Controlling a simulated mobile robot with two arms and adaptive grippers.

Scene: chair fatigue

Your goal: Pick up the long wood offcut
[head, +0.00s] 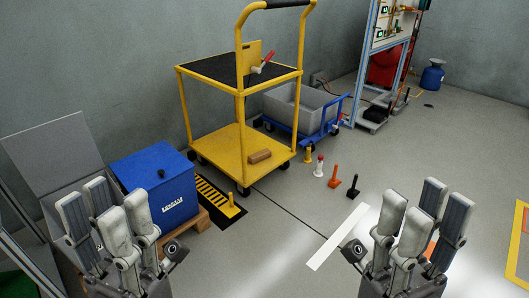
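A short-looking brown wood-coloured block (260,156) lies on the lower deck of the yellow cart (226,147), near its front edge. It is the only piece I see that looks like a wood offcut; I cannot tell its true length. My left gripper (106,204) is at the lower left, in front of the blue box, with its fingers apart and nothing seen between them. My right gripper (421,208) is at the lower right above the floor, also with fingers apart and seemingly empty. Both grippers are well apart from the block.
A blue box (152,185) stands left of the cart on a wooden base. Several small posts, including a white-and-red one (319,167) and a black one (352,188), stand on the floor right of the cart. A grey tub (300,106) on a blue trolley stands behind. The middle floor is mostly clear.

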